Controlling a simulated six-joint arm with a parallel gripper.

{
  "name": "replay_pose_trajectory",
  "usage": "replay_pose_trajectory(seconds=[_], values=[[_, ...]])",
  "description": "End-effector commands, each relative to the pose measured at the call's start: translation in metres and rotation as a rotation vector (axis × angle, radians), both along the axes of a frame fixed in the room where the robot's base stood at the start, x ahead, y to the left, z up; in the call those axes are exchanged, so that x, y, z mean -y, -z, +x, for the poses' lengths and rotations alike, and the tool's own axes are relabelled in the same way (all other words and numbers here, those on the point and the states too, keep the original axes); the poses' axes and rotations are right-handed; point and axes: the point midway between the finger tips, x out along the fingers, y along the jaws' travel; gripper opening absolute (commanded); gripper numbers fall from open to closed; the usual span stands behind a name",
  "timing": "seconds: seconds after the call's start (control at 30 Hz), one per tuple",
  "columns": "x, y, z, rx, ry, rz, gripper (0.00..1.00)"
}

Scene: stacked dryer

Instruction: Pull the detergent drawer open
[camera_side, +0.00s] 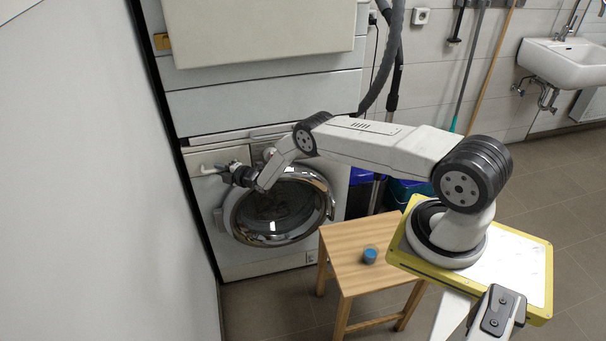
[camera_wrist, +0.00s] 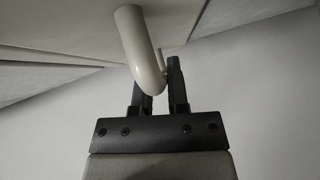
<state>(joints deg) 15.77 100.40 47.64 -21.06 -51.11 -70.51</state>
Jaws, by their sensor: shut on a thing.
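The detergent drawer (camera_side: 215,157) is at the upper left of the front-loading washer in the side view. A pale curved handle (camera_wrist: 139,45) stands out from its front in the wrist view, and part of it shows in the side view (camera_side: 206,171). My gripper (camera_side: 229,170) is at the drawer front. In the wrist view my gripper (camera_wrist: 157,84) is shut on the handle, with one dark finger on each side of its lower bend. I cannot tell from the frames whether the drawer stands out from the washer front.
The washer's round door (camera_side: 278,207) is below my gripper. A wooden stool (camera_side: 347,245) with a small blue object (camera_side: 369,256) stands in front of the washer. A white wall (camera_side: 110,170) runs close along the left. Blue and green bins (camera_side: 401,192) stand right of the washer.

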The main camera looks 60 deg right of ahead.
Motion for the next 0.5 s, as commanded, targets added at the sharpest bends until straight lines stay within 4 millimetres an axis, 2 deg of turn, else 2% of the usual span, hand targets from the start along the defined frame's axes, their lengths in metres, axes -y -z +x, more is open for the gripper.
replay_pose_trajectory(seconds=[0.27,0.5], values=[[-0.011,0.000,-0.011,-0.001,0.001,0.001,0.00],[-0.029,0.000,-0.029,-0.001,0.001,0.001,0.00]])
